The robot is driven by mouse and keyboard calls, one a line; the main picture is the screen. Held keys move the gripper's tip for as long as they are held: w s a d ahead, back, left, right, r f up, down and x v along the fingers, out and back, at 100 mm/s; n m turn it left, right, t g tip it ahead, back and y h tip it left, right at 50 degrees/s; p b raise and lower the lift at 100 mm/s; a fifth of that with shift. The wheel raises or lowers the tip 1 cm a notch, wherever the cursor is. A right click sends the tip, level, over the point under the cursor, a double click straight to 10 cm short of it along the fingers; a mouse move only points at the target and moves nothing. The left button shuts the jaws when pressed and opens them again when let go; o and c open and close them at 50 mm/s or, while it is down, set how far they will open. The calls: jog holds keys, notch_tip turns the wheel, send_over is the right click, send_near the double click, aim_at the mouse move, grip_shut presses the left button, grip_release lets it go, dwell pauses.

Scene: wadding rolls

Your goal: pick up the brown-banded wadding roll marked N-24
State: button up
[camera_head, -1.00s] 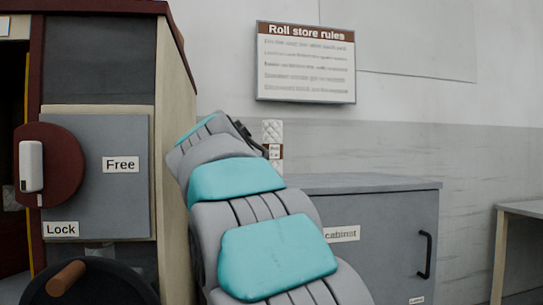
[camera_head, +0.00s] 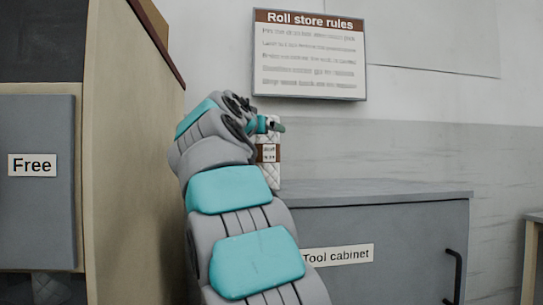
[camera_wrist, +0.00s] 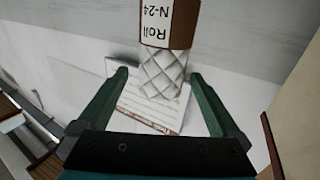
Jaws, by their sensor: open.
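The wadding roll (camera_head: 268,177) stands upright on the tool cabinet (camera_head: 395,190), white and quilted with a brown band. In the wrist view, where the scene appears upside down, the roll (camera_wrist: 163,75) shows the label "Roll N-24" on its band. My gripper (camera_head: 270,125) is open and empty at the height of the roll's upper end in the head view. In the wrist view my gripper's fingertips (camera_wrist: 158,75) lie on either side of the roll's quilted end, with gaps on both sides. I cannot tell whether they reach around it in depth.
The "Roll store rules" sign (camera_head: 310,55) hangs on the wall behind. A tall wooden-sided unit with a grey panel marked "Free" (camera_head: 35,165) stands close on the left of my arm. The cabinet top right of the roll is clear. A table edge (camera_head: 533,240) shows at far right.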

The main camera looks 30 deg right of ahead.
jog(key=p+x, duration=0.3)
jog(key=x, duration=0.5)
jog(key=shift+a+r, duration=0.2)
jog(key=shift+r, duration=0.05)
jog(key=shift+w, duration=0.1)
grip_shut()
dwell(0.6)
